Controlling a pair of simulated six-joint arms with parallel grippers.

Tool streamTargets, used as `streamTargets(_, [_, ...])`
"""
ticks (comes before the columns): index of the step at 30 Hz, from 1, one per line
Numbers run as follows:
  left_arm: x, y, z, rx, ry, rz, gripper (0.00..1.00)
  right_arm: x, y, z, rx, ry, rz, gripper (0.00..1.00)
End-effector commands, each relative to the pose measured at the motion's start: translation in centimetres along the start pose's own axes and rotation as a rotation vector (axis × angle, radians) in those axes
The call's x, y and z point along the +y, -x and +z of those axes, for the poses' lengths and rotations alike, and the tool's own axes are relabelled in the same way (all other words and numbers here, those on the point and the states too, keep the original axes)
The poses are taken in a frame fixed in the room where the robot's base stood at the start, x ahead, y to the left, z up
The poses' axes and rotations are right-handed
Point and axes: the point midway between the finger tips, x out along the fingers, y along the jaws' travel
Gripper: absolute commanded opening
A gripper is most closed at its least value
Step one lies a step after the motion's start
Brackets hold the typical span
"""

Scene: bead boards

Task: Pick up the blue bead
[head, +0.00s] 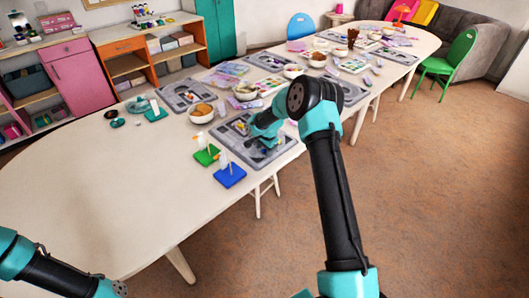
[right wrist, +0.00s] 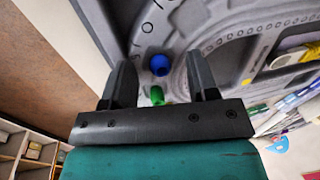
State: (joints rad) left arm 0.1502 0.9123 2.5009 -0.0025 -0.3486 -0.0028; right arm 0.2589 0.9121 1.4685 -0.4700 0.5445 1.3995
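The blue bead (right wrist: 159,64) lies on the grey bead board (right wrist: 222,40) in the right wrist view. A green bead (right wrist: 157,94) is beside it. My right gripper (right wrist: 161,61) is open, with its two dark fingers on either side of the blue bead and a gap to it on both sides. I cannot tell how far the fingertips are above the board. In the head view my right gripper (head: 256,146) is low over the nearest grey bead board (head: 282,149), and the arm hides part of it; the beads are too small to make out there. My left gripper is out of view.
A green stand (head: 207,157) and a blue stand (head: 230,176) are left of the board. Bowls (head: 201,113), more boards (head: 181,96) and trays crowd the table farther back. The left part of the table (head: 100,200) is clear.

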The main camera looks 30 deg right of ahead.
Motion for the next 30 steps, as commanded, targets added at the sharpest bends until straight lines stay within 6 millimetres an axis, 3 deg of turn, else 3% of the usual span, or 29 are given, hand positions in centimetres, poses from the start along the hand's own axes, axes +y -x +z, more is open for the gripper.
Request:
streamTargets(7, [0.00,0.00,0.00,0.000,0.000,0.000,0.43,0.46,-0.78,0.25,-0.007,-0.001,0.010,0.51])
streamTargets(23, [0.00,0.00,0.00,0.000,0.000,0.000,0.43,0.44,-0.80,0.34,-0.008,-0.001,0.010,0.01])
streamTargets(30, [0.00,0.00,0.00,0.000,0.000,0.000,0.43,0.42,-0.79,0.38,-0.009,-0.001,0.010,0.01])
